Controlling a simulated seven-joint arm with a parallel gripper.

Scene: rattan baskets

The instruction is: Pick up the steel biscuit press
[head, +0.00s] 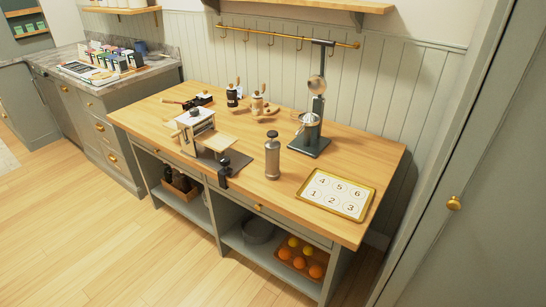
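The steel biscuit press (272,157) stands upright on the wooden table top (140,117). It is a silver cylinder with a dark top, right of the middle of the table and close to its front edge. Nothing touches it in this view, and its whole front side shows. My gripper is not in view.
A clamped machine with a wooden board (197,130) stands left of the press. A tall dark lever press (312,128) stands behind it to the right. A numbered tray (359,208) lies at the right front. Two mills (232,95) (257,103) stand at the back.

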